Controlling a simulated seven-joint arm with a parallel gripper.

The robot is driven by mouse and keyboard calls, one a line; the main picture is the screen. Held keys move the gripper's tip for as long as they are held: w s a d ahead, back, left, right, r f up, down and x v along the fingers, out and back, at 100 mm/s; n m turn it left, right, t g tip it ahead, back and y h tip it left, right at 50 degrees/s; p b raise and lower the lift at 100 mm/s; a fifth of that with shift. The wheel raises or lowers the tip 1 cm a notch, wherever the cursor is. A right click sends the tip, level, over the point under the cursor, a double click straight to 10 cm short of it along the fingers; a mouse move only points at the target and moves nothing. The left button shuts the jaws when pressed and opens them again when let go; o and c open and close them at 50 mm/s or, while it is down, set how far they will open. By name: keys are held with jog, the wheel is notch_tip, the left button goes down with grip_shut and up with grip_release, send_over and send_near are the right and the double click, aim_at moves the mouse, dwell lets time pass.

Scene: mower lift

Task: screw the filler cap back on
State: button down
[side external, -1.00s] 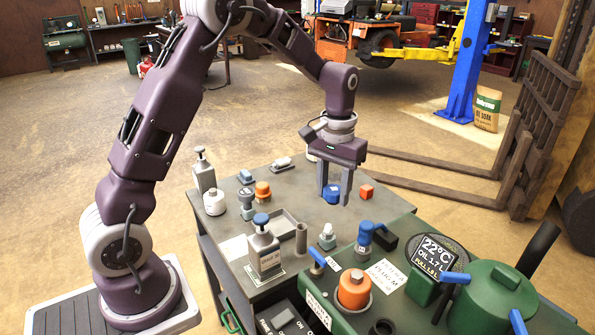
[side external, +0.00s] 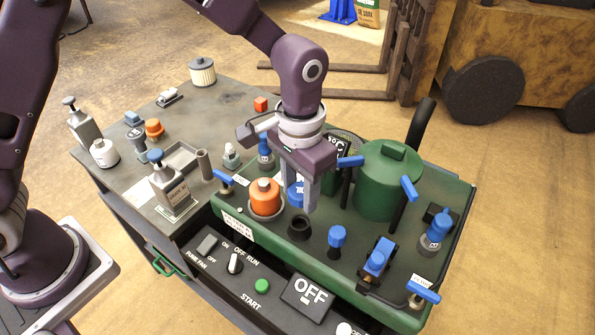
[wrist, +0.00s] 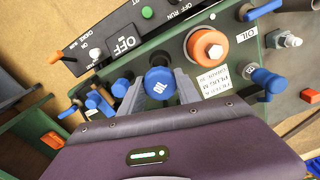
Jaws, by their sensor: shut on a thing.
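My gripper (side external: 299,205) is shut on the blue filler cap (side external: 295,193), which sits upright between its two fingers. The cap also shows from above between the fingers in the wrist view (wrist: 160,82). In the side view the gripper hangs above the green machine deck (side external: 290,258). A black open neck (side external: 298,229) stands on the deck just below and in front of the fingers in the picture. I cannot tell how high the cap is above the neck.
An orange cap (side external: 265,198) is close left of my gripper. Bottles and parts stand on the grey table (side external: 150,195) at left.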

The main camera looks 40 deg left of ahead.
jog(key=shift+f, duration=2.85)
jog(key=shift+f, duration=0.1)
jog(key=shift+f, duration=0.35)
jog(key=shift+r, duration=0.1)
jog(key=shift+r, duration=0.1)
jog(key=c, duration=0.8)
grip_release()
